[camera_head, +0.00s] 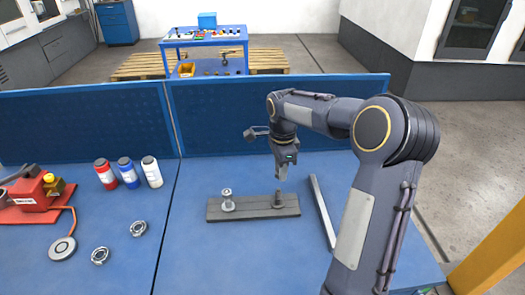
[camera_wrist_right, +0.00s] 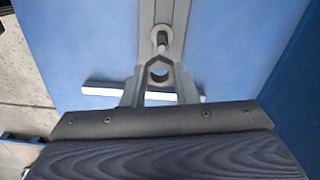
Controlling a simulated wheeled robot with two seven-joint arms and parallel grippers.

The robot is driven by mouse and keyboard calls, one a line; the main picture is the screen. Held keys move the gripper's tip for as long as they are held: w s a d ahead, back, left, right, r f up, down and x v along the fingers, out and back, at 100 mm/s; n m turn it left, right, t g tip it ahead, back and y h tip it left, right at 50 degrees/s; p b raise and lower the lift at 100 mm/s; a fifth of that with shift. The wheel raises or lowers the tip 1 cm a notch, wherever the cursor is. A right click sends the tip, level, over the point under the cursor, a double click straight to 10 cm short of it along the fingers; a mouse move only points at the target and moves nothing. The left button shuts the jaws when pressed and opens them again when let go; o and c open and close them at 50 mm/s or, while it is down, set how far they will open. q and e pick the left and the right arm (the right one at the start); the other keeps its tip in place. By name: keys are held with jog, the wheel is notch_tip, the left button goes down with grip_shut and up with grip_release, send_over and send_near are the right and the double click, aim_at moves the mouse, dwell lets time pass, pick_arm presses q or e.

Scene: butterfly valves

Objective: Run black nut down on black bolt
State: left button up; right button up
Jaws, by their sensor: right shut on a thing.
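My right gripper (camera_head: 282,175) points down over the right part of a grey plate (camera_head: 250,207) on the blue table. In the right wrist view the gripper (camera_wrist_right: 159,78) is shut on a hex nut (camera_wrist_right: 158,64), gripped by its sides with its hole showing. The nut looks grey there. In the head view the dark bolt (camera_head: 278,200) stands upright on the plate just below the fingertips, with a small gap. A lighter bolt (camera_head: 227,200) with a nut stands at the plate's left. A bolt (camera_wrist_right: 162,42) shows beyond the held nut. My left gripper is out of view.
A pale bar (camera_head: 322,211) lies right of the plate. Three bottles (camera_head: 127,172), two metal rings (camera_head: 138,228) and a red device (camera_head: 32,190) with a round pad stand at left. A blue panel (camera_head: 270,118) closes the table's back. The table in front of the plate is clear.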

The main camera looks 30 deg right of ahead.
aim_at(279, 189)
jog(key=shift+w, duration=0.2)
notch_tip(279, 189, down, 4)
jog(key=b, duration=0.3)
jog(key=shift+f+b, duration=0.2)
jog(key=shift+b, duration=0.2)
jog(key=shift+f, duration=0.35)
jog(key=shift+f+b, duration=0.65)
jog(key=shift+f, duration=0.25)
dwell(2.1)
